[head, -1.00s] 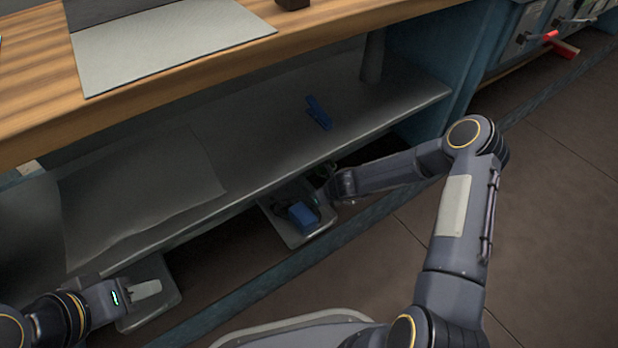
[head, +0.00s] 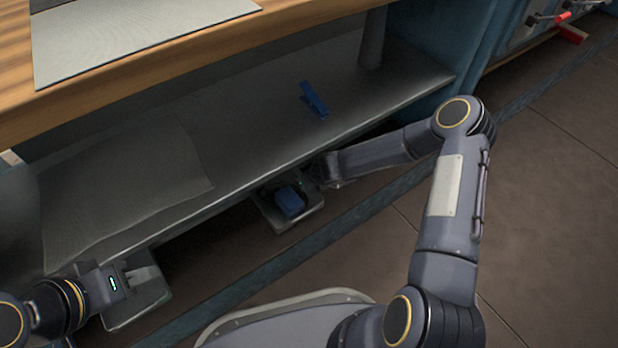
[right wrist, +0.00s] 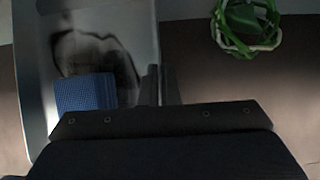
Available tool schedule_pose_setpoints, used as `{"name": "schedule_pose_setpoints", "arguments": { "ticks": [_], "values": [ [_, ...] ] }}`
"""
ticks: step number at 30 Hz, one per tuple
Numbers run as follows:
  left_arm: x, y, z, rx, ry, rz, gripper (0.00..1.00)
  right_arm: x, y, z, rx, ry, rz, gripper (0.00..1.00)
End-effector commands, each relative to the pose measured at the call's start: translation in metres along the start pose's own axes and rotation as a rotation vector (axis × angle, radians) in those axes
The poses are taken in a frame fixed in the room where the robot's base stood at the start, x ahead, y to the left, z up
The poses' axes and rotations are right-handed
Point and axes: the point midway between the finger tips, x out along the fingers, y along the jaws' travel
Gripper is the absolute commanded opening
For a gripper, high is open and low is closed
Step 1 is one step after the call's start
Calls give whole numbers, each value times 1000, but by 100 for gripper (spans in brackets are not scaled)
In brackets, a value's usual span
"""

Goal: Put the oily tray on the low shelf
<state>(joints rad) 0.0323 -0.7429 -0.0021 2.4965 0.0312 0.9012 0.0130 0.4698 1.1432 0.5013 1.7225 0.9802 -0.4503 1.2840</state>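The oily tray (head: 299,222) is a grey metal tray low under the front edge of the low shelf (head: 250,150). A blue block (head: 290,202) lies in it. The right wrist view shows dark smears on the tray (right wrist: 118,20) beside the textured blue block (right wrist: 85,93). My right gripper (head: 318,172) is at its right side; in the wrist view the two dark fingers (right wrist: 160,85) are close together on its right rim. My left gripper (head: 138,276) is over a second grey tray (head: 145,309) at lower left; its grip is unclear.
The low shelf carries a grey sheet (head: 125,185) at left and a blue clamp-like item (head: 314,100); the space between is bare. The wooden worktop (head: 150,60) overhangs it. A post (head: 372,40) stands at the right. A green plant-like bundle (right wrist: 245,22) is right of the tray.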

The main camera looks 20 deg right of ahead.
Motion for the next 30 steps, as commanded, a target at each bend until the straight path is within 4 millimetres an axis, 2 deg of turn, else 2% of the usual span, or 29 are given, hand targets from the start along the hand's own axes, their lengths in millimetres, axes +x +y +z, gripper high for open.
{"name": "schedule_pose_setpoints", "arguments": {
  "ticks": [5,11,20,23,30],
  "values": [
    [0,0,0,0,0,0,36,2,0,-1,1,-1,1,0],
    [0,0,0,0,0,0,36,3,0,-2,1,0,0,24],
    [0,0,0,0,0,0,36,1,-1,0,-1,-1,-1,24],
    [-6,3,-3,0,0,0,36,-11,-1,2,0,0,-1,24],
    [-22,10,-11,0,0,0,36,-54,-1,2,-1,0,-1,24]
  ]
}}
